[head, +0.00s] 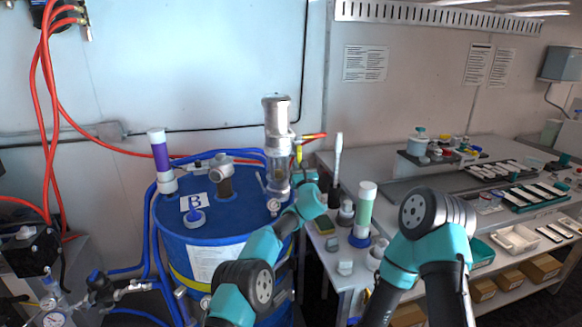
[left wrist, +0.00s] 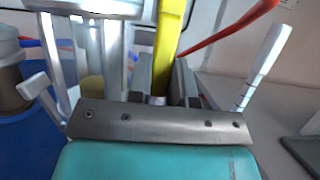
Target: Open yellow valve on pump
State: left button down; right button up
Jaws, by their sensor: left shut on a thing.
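The pump (head: 277,145) is a silver and clear cylinder standing upright on the blue drum (head: 225,215). The yellow valve (head: 299,154) has a narrow handle hanging down on the pump's right side. My left gripper (head: 305,178) is at the lower end of this handle. In the left wrist view the yellow handle (left wrist: 171,40) runs down between the grey fingers of my left gripper (left wrist: 160,88), which are shut on it.
A white upright tool (head: 337,157) and a green-filled tube (head: 365,212) stand on the bench to the right. A purple tube (head: 160,155) stands at the drum's left edge.

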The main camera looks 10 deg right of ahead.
pick_arm(q)
jog(key=c, duration=1)
grip_release()
jog(key=shift+a, duration=0.15)
